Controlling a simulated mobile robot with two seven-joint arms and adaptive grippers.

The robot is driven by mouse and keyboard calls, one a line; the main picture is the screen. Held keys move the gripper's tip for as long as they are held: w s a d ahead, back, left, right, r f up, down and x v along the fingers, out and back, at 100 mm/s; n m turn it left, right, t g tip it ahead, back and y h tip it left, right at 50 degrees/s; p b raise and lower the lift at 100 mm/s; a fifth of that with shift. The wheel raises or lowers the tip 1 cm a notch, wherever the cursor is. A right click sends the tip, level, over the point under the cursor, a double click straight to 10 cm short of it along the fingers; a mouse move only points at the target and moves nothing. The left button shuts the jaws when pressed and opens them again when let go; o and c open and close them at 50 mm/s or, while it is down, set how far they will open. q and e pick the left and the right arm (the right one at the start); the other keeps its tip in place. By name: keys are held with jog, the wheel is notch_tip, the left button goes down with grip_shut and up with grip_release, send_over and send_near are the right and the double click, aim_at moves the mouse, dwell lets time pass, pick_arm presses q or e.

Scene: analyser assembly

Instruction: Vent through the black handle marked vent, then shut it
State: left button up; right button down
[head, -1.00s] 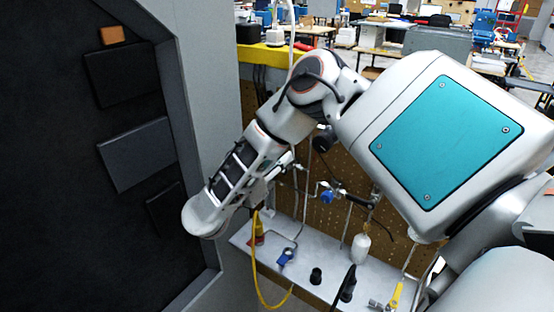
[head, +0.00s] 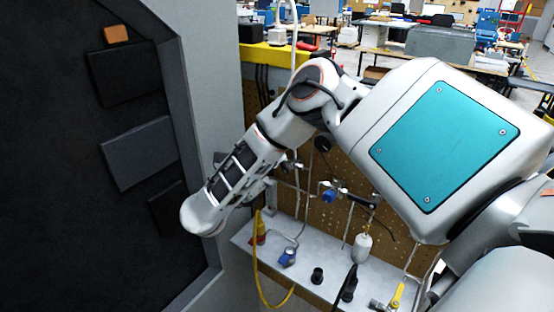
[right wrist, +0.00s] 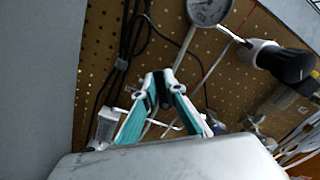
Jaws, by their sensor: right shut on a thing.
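My right gripper (right wrist: 160,82) shows in the right wrist view with its two teal-and-white fingers closed together near the middle. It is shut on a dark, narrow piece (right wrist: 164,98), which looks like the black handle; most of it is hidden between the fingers. No vent marking is legible. In the head view my right arm reaches across to the left and hides the gripper and what it holds. My left gripper is in neither view.
A round gauge (right wrist: 208,10) and a black knob (right wrist: 292,65) are near the fingers, before a perforated board (right wrist: 240,75). The head view shows a grey shelf (head: 322,287), a blue-handled valve (head: 288,257), a yellow hose (head: 258,280) and a dark cabinet panel (head: 60,180) at left.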

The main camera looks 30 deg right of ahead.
jog(key=shift+w+a+f+n, duration=0.1)
jog(key=shift+w+f+n, duration=0.3)
jog(key=shift+n, duration=1.1)
jog(key=shift+w+a+f+n, duration=0.15)
jog(key=shift+f+n, duration=0.4)
jog(key=shift+n, duration=0.95)
jog(key=shift+w+a+f+n, duration=0.1)
jog(key=shift+w+f+n, duration=0.3)
jog(key=shift+n, duration=1.1)
jog(key=shift+s+f, duration=0.15)
jog(key=c, duration=2.1)
grip_release()
jog(key=shift+d, duration=0.1)
notch_tip(320, 180, up, 10)
jog(key=shift+r, duration=0.1)
